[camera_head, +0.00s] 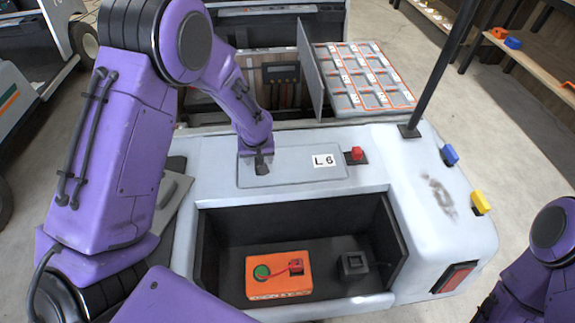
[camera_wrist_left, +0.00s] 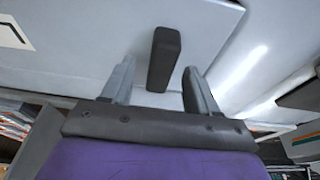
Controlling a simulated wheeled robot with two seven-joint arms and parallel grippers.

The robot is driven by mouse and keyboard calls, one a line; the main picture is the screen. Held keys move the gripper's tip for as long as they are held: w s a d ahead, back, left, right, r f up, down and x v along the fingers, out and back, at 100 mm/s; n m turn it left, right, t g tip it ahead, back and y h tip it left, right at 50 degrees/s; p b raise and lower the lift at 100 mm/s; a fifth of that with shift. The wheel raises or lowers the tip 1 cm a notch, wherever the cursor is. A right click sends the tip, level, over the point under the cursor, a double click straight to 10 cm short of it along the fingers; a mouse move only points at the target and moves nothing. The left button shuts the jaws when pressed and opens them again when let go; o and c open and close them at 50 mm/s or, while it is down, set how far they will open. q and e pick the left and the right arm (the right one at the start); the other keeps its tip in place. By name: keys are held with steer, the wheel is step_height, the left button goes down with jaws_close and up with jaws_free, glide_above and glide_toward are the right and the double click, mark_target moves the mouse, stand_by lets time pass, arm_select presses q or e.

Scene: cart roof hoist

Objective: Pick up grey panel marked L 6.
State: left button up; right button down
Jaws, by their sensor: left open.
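The grey panel marked L 6 (camera_head: 300,174) lies flat in the top of the pale cart, with its white label toward its right end. A black upright handle (camera_head: 262,165) stands near its left end. In the left wrist view the panel (camera_wrist_left: 85,35) fills the upper part, with a label edge at the far left. My left gripper (camera_head: 254,152) is over the panel's left end. In the left wrist view its fingers are apart, one on each side of the black handle (camera_wrist_left: 164,58), with visible gaps. My right gripper is out of view.
An open bay below the panel holds an orange box (camera_head: 265,290) with a green button and a small black block (camera_head: 353,265). A dark pole (camera_head: 440,70) rises at right. A compartment tray (camera_head: 346,101) is behind.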

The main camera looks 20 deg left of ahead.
arm_select(q)
steer(key=shift+w+a+f, duration=0.1)
steer(key=shift+f, duration=0.3)
steer(key=shift+r, duration=0.1)
jaws_close()
